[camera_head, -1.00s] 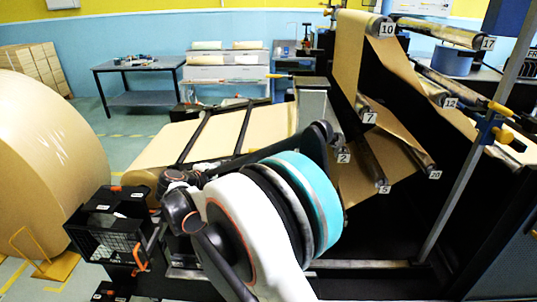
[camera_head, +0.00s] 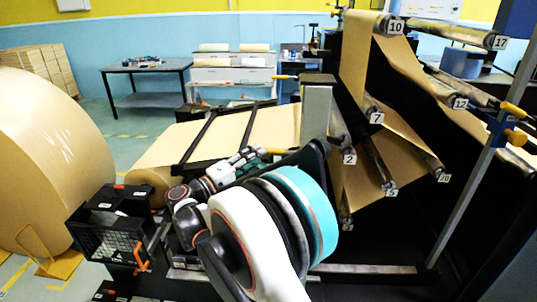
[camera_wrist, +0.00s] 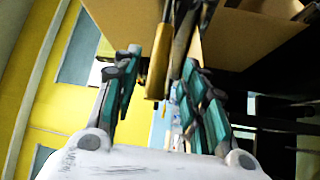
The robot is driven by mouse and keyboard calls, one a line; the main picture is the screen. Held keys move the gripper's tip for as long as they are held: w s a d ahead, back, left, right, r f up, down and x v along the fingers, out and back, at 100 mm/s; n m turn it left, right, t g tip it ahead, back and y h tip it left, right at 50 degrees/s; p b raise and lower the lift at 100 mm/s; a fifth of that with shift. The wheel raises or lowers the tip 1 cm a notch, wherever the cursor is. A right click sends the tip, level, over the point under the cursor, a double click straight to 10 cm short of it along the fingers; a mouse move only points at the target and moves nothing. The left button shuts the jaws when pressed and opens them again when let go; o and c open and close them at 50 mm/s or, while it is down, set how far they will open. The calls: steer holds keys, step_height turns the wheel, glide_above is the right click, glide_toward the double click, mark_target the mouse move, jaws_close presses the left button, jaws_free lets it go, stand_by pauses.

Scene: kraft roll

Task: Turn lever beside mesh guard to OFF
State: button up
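A black unit with a white mesh guard (camera_head: 122,243) stands at the lower left in the head view. An orange lever (camera_head: 138,257) is at the mesh's right side; its marking is too small to read. My gripper (camera_head: 250,157) is beyond my arm, up and to the right of the mesh guard and apart from it. In the wrist view my gripper (camera_wrist: 155,75) has its teal-padded fingers spread wide. A yellow handle (camera_wrist: 158,70) shows in the gap between them, not visibly gripped. The orange lever does not show clearly in the wrist view.
A big kraft roll (camera_head: 45,165) stands at the left. The machine's numbered rollers and paper web (camera_head: 365,65) rise at the right. A yellow-gripped bar (camera_head: 285,152) lies close to my gripper. A grey table (camera_head: 147,85) stands behind.

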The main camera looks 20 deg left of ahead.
mark_target(268, 151)
steer(key=shift+b+x, duration=0.35)
steer(key=shift+x, duration=2.4)
steer(key=shift+c, duration=0.6)
jaws_close()
